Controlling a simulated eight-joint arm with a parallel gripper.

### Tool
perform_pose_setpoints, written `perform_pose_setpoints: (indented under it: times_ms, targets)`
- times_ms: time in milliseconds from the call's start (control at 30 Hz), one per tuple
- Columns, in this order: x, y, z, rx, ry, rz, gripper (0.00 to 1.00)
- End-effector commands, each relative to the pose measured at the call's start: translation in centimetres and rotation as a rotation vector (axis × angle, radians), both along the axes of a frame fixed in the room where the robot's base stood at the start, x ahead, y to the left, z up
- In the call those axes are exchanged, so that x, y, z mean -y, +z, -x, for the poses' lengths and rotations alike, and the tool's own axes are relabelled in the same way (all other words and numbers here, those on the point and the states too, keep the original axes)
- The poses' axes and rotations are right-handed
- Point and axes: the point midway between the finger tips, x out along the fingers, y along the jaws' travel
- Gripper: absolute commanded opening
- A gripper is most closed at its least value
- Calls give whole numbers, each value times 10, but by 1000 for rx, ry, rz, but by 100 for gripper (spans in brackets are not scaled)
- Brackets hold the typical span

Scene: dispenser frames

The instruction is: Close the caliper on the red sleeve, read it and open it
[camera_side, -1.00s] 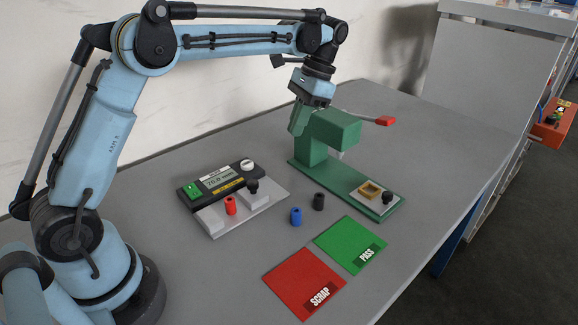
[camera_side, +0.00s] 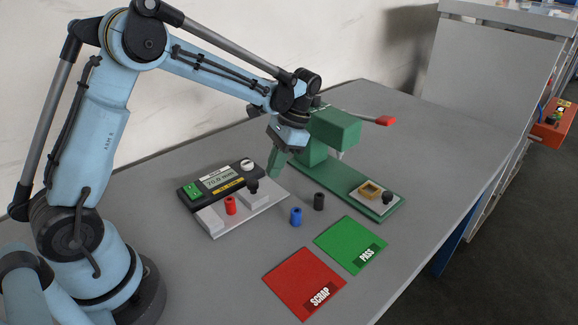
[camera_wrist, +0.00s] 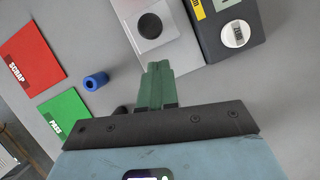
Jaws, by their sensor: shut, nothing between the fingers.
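The caliper (camera_side: 218,183) is a dark unit with a display that seems to read 70.0 and a light grey bed (camera_side: 240,211). The red sleeve (camera_side: 230,205) stands on the bed, between a fixed block at the left and the sliding jaw (camera_side: 253,197) with a black knob. A gap shows between sleeve and sliding jaw. My gripper (camera_side: 275,172), with green fingers, is shut and empty, above and just right of the sliding jaw. In the wrist view the fingers (camera_wrist: 157,86) are together below the black knob (camera_wrist: 150,26); the red sleeve is out of that view.
A blue sleeve (camera_side: 296,216) and a black sleeve (camera_side: 319,201) stand right of the caliper. A green press (camera_side: 333,130) with a red-tipped lever stands behind my gripper. A red SCRAP mat (camera_side: 303,281) and green PASS mat (camera_side: 350,244) lie in front.

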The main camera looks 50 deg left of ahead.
Motion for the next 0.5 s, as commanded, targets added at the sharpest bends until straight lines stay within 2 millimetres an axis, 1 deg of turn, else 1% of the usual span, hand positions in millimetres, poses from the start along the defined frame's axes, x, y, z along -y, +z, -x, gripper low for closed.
perform_pose_setpoints:
  times_ms: [100,200,500]
  targets:
    - [-4,0,12,0,2,-1,0]
    - [-5,0,18,1,1,-1,0]
    - [-6,0,21,1,1,-1,0]
